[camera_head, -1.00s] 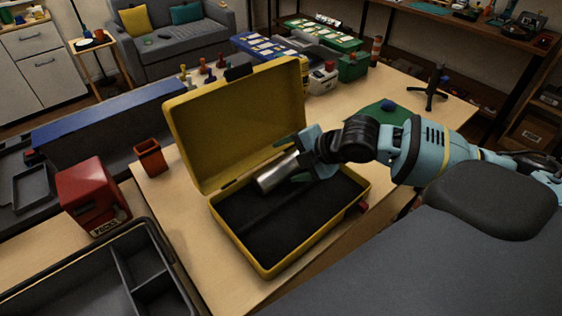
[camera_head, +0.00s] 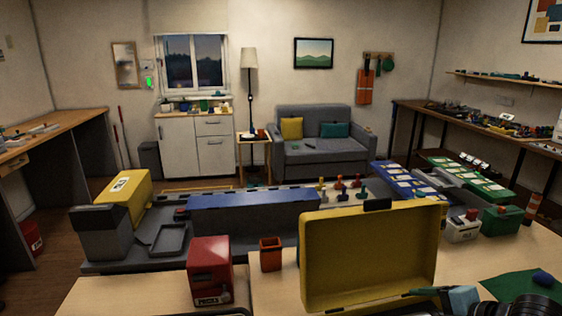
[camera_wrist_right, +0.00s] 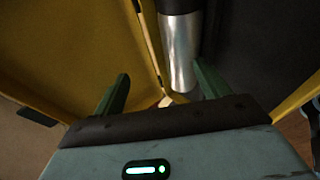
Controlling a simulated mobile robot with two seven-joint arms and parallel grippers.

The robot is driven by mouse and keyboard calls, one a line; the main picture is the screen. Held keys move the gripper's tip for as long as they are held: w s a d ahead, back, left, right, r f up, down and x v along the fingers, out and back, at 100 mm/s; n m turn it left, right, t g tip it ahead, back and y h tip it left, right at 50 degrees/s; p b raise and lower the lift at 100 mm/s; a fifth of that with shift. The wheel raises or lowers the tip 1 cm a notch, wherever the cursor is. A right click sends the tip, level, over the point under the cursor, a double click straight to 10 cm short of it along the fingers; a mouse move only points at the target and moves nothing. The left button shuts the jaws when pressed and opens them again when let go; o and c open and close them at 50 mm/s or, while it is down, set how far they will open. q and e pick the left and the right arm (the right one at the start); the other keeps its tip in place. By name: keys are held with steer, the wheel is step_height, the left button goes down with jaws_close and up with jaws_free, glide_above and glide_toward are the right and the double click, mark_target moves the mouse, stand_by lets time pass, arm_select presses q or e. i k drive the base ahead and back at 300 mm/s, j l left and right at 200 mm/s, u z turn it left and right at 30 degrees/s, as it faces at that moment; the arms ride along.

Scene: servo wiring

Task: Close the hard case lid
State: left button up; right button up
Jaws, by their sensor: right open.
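The yellow hard case lid (camera_head: 370,255) stands upright and open in the head view. The wrist view shows its inner face (camera_wrist_right: 65,45) on the left and the dark case interior (camera_wrist_right: 255,45) on the right. The case base is below the head view's lower edge. My right gripper (camera_head: 440,293) is partly cut off at the bottom, in front of the lid. In the wrist view my right gripper (camera_wrist_right: 160,86) is open, its green fingers spread apart. A shiny metal cylinder (camera_wrist_right: 180,50) lies ahead of and between the fingertips; contact is unclear. My left gripper is not seen.
A red box (camera_head: 210,270) and a small orange-red bin (camera_head: 271,254) stand left of the lid. A long blue-topped block (camera_head: 255,208) lies behind. Blue trays (camera_head: 405,180), a white bin (camera_head: 463,227) and a green bin (camera_head: 501,221) stand behind and right.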

mark_target(381, 248)
steer(key=k+l, duration=0.65)
steer(key=k, duration=0.15)
